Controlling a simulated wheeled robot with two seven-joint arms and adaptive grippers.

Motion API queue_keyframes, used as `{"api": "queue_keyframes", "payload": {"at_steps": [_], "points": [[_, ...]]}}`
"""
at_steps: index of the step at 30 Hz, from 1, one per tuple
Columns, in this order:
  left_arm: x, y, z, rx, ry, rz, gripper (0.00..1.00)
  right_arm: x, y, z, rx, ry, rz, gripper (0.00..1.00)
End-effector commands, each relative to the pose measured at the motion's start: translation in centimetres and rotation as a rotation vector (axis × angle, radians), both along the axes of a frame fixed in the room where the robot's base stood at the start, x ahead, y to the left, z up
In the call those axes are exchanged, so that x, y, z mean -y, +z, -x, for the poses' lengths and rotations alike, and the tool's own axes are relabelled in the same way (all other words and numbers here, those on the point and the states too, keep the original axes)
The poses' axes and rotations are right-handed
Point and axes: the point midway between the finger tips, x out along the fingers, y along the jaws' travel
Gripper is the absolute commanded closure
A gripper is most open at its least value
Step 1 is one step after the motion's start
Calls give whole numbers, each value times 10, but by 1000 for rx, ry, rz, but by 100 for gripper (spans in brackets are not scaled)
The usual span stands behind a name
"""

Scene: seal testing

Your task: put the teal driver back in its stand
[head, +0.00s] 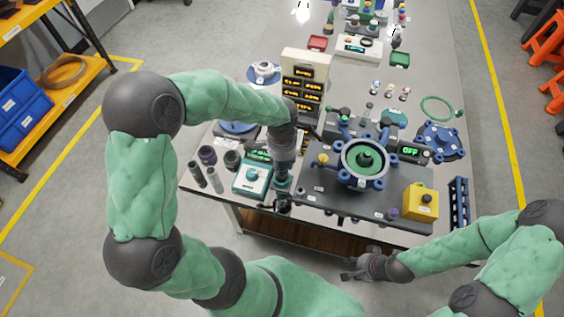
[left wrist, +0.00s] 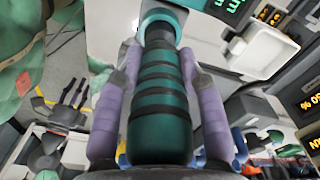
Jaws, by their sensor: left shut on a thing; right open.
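The teal driver (left wrist: 160,115) has a thick handle with black bands. In the left wrist view it lies lengthwise between the purple-padded fingers of my left gripper (left wrist: 160,62), which is shut on it. In the head view my left gripper (head: 283,188) points down near the table's front edge, just right of a teal box with a knob. Only a small teal part of the driver shows there. I cannot clearly make out its stand; the area under the gripper is partly hidden. My right gripper (head: 362,267) is open and empty, in front of the table edge.
A teal box with a knob (head: 252,176) and dark cylinders (head: 206,156) stand left of my left gripper. To the right are a ring fixture (head: 366,160) on a dark plate, a yellow box (head: 420,203) and a blue rack (head: 460,204). A display panel (head: 303,80) stands behind.

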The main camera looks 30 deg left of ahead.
Motion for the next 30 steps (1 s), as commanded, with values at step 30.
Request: {"api": "queue_keyframes", "payload": {"at_steps": [30], "points": [[0, -10, 0, 2, 1, 0, 100, 0, -7, 0, 0, 0, 0, 56]]}}
